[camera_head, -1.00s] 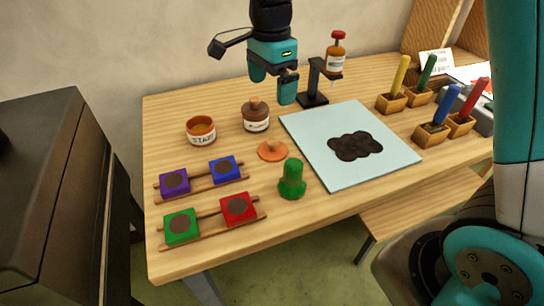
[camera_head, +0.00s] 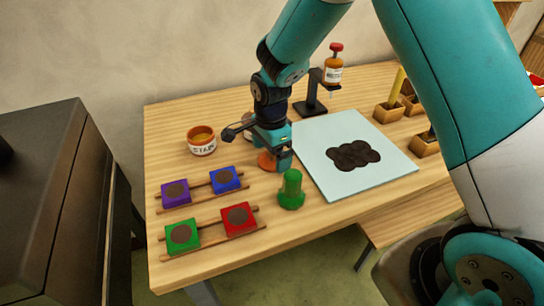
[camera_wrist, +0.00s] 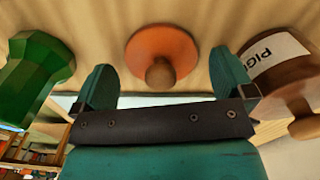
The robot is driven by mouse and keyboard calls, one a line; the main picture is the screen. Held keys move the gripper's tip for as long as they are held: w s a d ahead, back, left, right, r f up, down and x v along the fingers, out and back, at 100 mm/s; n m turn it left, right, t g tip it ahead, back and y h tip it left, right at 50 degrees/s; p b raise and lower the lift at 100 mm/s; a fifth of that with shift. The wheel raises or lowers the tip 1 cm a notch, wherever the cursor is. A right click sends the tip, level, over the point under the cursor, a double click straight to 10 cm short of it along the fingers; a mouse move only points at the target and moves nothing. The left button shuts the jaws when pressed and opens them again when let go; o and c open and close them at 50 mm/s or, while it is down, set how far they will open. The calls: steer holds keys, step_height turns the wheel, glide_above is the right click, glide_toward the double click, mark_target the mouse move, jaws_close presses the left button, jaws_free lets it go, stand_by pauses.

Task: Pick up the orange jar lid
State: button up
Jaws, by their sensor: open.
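The orange jar lid (camera_head: 266,161) lies flat on the table, partly hidden by my gripper in the head view. In the wrist view the lid (camera_wrist: 162,52) shows as an orange disc with a round wooden knob. My gripper (camera_head: 274,164) is open and low over the table at the lid. In the wrist view its two teal fingers (camera_wrist: 166,85) stand apart, with the knob between them in the picture and nothing gripped. I cannot tell whether the fingers touch the lid.
A green fluted piece (camera_head: 291,190) stands close at the right front. A brown pigment jar (camera_wrist: 276,62) is close by in the wrist view. An orange stain pot (camera_head: 202,142) stands left. Coloured blocks (camera_head: 238,217) sit on rails at the front left. A pale blue panel (camera_head: 318,142) lies right.

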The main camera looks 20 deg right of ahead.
steer(key=shift+f, duration=0.55)
steer(key=c, duration=0.8)
steer(key=shift+r, duration=0.1)
steer(key=shift+c, duration=0.2)
